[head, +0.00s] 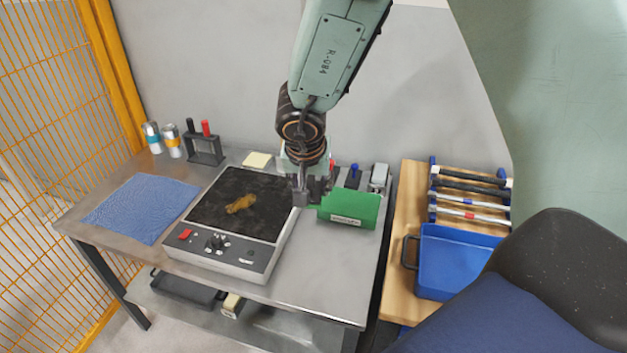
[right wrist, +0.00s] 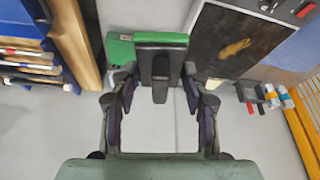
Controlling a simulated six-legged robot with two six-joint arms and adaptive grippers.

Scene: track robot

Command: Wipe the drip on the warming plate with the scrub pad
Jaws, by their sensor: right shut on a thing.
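My right gripper (head: 313,188) is right of the plate, at the left end of a green labelled box (head: 350,208). It is shut on a dark grey block with a grip, seemingly the scrub pad (right wrist: 160,62). The pad overlaps the green box in the wrist view; I cannot tell whether they touch. My left gripper is not in view.
A blue cloth (head: 140,208) lies left of the plate. A pale yellow block (head: 257,160) lies behind it. Two cans (head: 172,141) and a small black rack (head: 205,150) stand at the back left. A blue tray (head: 455,262) sits on the wooden bench. The table's front right is clear.

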